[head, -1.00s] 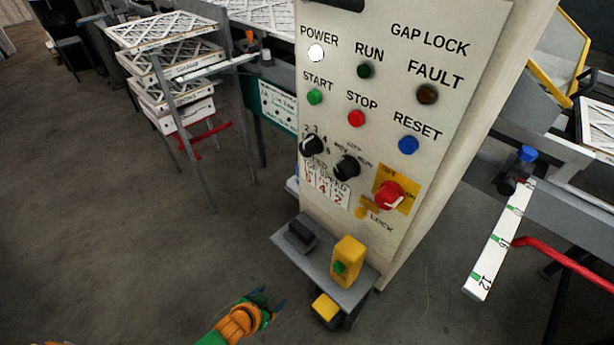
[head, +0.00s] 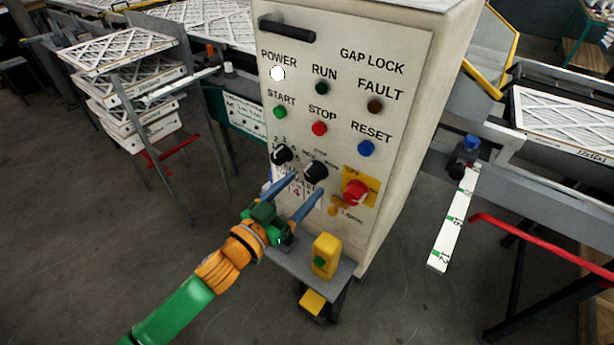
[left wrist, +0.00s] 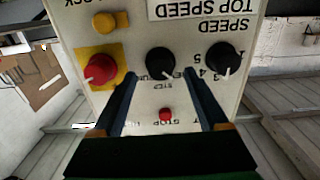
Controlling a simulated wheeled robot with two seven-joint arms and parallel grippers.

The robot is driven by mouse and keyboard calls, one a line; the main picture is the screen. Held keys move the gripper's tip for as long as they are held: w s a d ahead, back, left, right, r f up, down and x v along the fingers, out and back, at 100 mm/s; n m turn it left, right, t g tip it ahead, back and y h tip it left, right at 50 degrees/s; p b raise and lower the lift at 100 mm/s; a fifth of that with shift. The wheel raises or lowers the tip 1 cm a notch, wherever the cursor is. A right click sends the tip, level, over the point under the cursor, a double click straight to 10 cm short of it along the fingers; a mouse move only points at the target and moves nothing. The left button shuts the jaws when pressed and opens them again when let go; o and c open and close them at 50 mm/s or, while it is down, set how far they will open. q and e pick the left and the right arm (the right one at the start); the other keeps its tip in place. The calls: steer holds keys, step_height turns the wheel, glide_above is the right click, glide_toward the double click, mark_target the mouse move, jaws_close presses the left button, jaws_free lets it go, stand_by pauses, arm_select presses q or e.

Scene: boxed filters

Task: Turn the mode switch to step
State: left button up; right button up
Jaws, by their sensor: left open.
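The mode switch (head: 316,170) is a black round knob on the cream control panel (head: 385,190), between the speed knob (head: 282,154) and the red lockable switch (head: 355,193). In the left wrist view, where the panel is upside down, the mode switch (left wrist: 160,62) has a white mark pointing down and slightly right. A partly readable "STEP" label lies just below it there. My left gripper (head: 309,183) is open and empty, its fingers pointing at the panel. In the left wrist view its fingertips (left wrist: 157,74) flank the knob; I cannot tell whether they touch it.
A grey shelf with a yellow button box (head: 326,255) juts out below the knobs. Start (head: 280,112), stop (head: 319,128) and reset (head: 366,148) buttons sit above. A rack of boxed filters (head: 125,85) stands left. Floor is clear at the lower left.

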mark_target(310, 178)
arm_select(q)
steer(key=x, duration=0.3)
steer(key=shift+w+d+f, duration=0.15)
steer(key=shift+w+d, duration=0.05)
steer(key=shift+w, duration=0.15)
steer(key=shift+s+a, duration=0.1)
steer(key=shift+s, duration=0.05)
steer(key=shift+c, duration=0.9)
jaws_close()
steer(key=shift+m, duration=0.3)
steer(key=m, duration=0.3)
steer(key=shift+m+p, duration=0.3)
steer(key=shift+p, duration=0.1)
steer(key=shift+m, duration=2.2)
